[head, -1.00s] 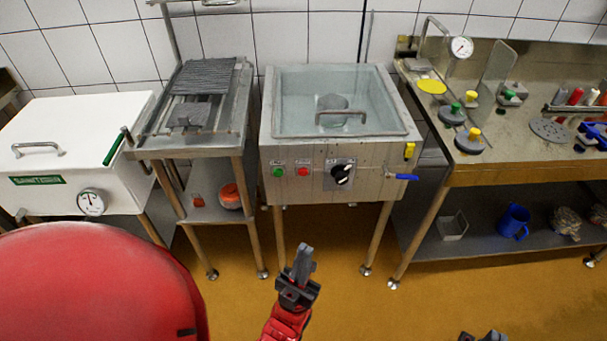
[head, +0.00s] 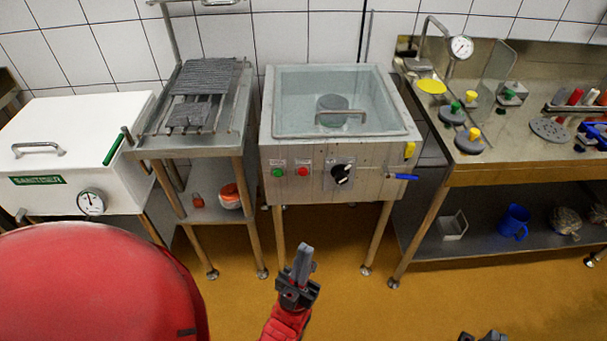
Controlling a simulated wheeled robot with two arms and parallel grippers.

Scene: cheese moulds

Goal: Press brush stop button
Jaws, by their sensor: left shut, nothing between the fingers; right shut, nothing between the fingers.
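A steel sink unit (head: 385,195) stands in the middle with a control panel on its front. The panel has a green button (head: 278,172) at the left, a red button (head: 303,171) beside it and a black rotary knob (head: 342,174) to the right. Small labels sit above the buttons, too small to read. My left gripper (head: 303,252) is shut and empty, pointing up, lower in the picture than the panel and apart from it. My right gripper (head: 482,337) only just shows at the bottom edge.
A white sanitiser box (head: 70,150) and a steel stand with a grey ridged rack (head: 205,80) are to the left. A steel bench (head: 520,172) with several knobbed weights is to the right. A blue-handled valve (head: 402,177) sticks out from the sink front. The orange floor before the sink is clear.

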